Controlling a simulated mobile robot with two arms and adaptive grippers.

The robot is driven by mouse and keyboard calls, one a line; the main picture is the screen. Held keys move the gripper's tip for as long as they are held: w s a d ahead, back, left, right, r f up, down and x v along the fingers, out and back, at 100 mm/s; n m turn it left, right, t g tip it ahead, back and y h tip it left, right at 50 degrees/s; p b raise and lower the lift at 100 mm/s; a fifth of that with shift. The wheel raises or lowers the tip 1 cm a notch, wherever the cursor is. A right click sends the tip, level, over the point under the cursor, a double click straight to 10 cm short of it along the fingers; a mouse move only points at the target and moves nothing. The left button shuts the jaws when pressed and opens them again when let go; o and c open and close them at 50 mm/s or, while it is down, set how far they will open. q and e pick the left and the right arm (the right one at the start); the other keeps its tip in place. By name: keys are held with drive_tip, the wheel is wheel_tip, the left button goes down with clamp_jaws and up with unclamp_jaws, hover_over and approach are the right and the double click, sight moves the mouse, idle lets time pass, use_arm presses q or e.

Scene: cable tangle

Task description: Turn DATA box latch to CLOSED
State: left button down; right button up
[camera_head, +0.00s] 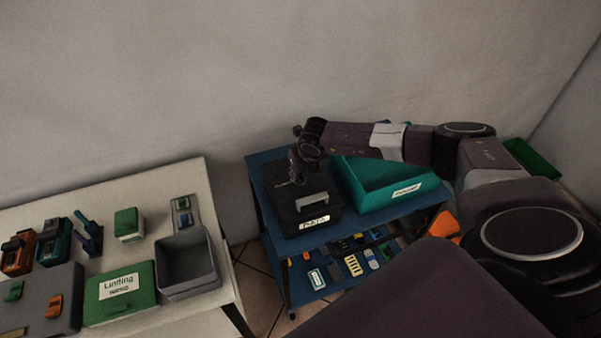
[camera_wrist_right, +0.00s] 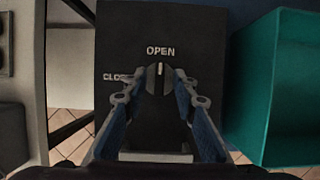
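The DATA box (camera_head: 305,205) is a black box with a grey handle and a white label on its front, on the blue cart. In the right wrist view its dark lid (camera_wrist_right: 200,40) shows the word OPEN and a partly hidden CLOSED. The round latch knob (camera_wrist_right: 160,72) has a pale pointer line that points up at OPEN. My right gripper (camera_wrist_right: 161,88) is over the lid, its fingertips apart, one on each side of the knob. I cannot tell whether they touch it. In the head view my right gripper (camera_head: 303,165) is above the box's back part. My left gripper is not in view.
A teal open bin (camera_head: 375,190) stands close to the right of the box. The cart's lower shelf (camera_head: 330,285) holds several small parts. A white table (camera_head: 190,185) at left holds a green box (camera_head: 120,305) and a grey bin (camera_head: 188,290).

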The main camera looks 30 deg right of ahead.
clamp_jaws()
drive_tip(key=shift+d+f+n+b, duration=0.1)
drive_tip(key=shift+f+n+b, duration=0.05)
drive_tip(key=shift+n+b, duration=0.6)
drive_tip(key=n+y+b, duration=0.1)
drive_tip(key=n+b, duration=0.3)
drive_tip(key=b, duration=0.1)
drive_tip(key=n+g+y+b, duration=0.1)
drive_tip(key=n+y+b, duration=0.1)
drive_tip(key=n+b, duration=0.2)
drive_tip(key=n+y+b, duration=0.1)
drive_tip(key=n+b, duration=0.3)
drive_tip(key=b, duration=0.2)
drive_tip(key=shift+w+d+y, duration=0.25)
drive_tip(key=shift+w+y, duration=0.05)
drive_tip(key=shift+n+g+y+b, duration=0.3)
drive_tip(key=shift+n+g+b, duration=0.3)
drive_tip(key=shift+n+b, duration=0.5)
drive_tip(key=shift+d+r+n+g+b, duration=0.15)
drive_tip(key=shift+n+g+b, duration=0.25)
drive_tip(key=shift+n+b, duration=0.55)
drive_tip(key=shift+n, duration=0.3)
